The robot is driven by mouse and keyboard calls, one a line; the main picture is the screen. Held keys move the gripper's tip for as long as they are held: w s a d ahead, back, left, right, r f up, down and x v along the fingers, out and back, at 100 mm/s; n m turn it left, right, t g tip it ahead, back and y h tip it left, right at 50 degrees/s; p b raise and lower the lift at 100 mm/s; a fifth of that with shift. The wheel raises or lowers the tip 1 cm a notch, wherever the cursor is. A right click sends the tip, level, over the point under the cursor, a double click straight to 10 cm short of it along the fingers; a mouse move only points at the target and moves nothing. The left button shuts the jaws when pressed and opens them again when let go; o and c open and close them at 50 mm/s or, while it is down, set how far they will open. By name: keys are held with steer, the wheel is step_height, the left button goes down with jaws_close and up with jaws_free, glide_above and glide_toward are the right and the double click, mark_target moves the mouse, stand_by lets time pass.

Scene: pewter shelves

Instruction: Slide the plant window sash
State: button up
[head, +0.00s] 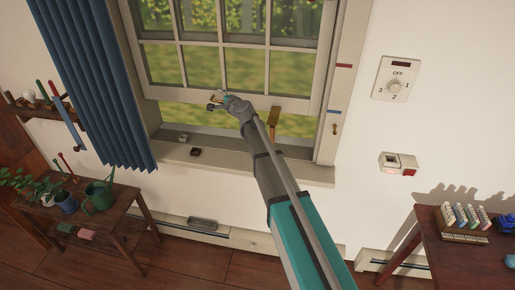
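The window sash (170,95) is a pale frame with several panes. Its bottom rail stands above the sill (290,167), leaving an open gap with green outside showing through. My gripper (214,102) is at the sash's bottom rail, left of its middle, over a small brownish piece that may be a sash lift. The fingers are small and dark here, and I cannot tell whether they are open or shut on it. My arm crosses in front of the right part of the rail and gap. A brown upright piece (273,121) shows at the rail right of my wrist.
A blue curtain (95,85) hangs at the left. A plant table (128,205) with pots and a green watering can (99,196) stands below it. A dial panel (397,79) and a small wall box (399,163) are at the right, above a desk (450,265).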

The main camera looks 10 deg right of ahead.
mark_target(220, 79)
steer(key=shift+s+r+p, duration=0.1)
steer(key=shift+r+p, duration=3.65)
steer(key=shift+r, duration=0.45)
steer(key=f+p+v, duration=0.1)
steer(key=v, duration=1.3)
steer(key=s+d+f+n+g+h, duration=0.1)
steer(key=s+d+f+n+g, duration=0.1)
steer(key=s+f+n+g, duration=0.3)
steer(key=s+d+f+n+g+h, duration=0.1)
steer(key=s+d+f+n+g, duration=0.2)
steer(key=s, duration=1)
steer(key=shift+f+n+g+h, duration=0.4)
steer(key=shift+f+n+g, duration=0.5)
steer(key=shift+f+n, duration=1.4)
steer(key=shift+a+f+m, duration=0.1)
steer(key=shift+f+m, duration=0.35)
steer(key=shift+m, duration=0.05)
steer(key=w+a+r+m+t+y, duration=0.1)
steer(key=w+a+r+m+t, duration=0.1)
steer(key=w+r+m+t, duration=0.3)
steer(key=w+a+r+m+t+y, duration=0.1)
steer(key=w+a+r+m+t, duration=0.2)
steer(key=w, duration=1)
step_height(220, 79, up, 5)
steer(key=m+t, duration=0.1)
steer(key=m, duration=0.2)
steer(key=shift+m+t+y, duration=0.4)
